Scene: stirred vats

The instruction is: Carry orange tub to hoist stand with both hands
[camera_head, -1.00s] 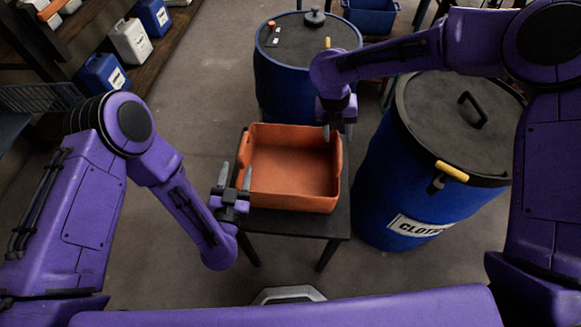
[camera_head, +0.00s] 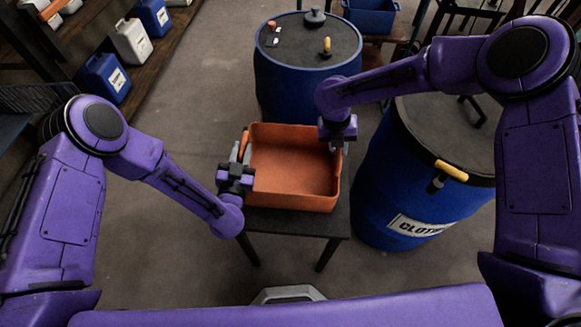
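The orange tub (camera_head: 292,203) is an open, empty box. It sits level on a small dark table (camera_head: 285,224) in the middle of the view. My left gripper (camera_head: 242,158) is at the tub's left wall, with its fingers close to the rim. My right gripper (camera_head: 338,143) is over the tub's right wall, toward the far corner. The fingers of both are partly hidden by the gripper bodies and the wall, so I cannot tell whether either grips it. I cannot pick out the hoist stand.
A blue drum with a dark lid (camera_head: 307,79) stands just behind the table. A larger labelled blue drum (camera_head: 405,190) stands close on the right. Shelving with several jugs (camera_head: 131,42) is at the upper left. The floor (camera_head: 190,110) left of the table is clear.

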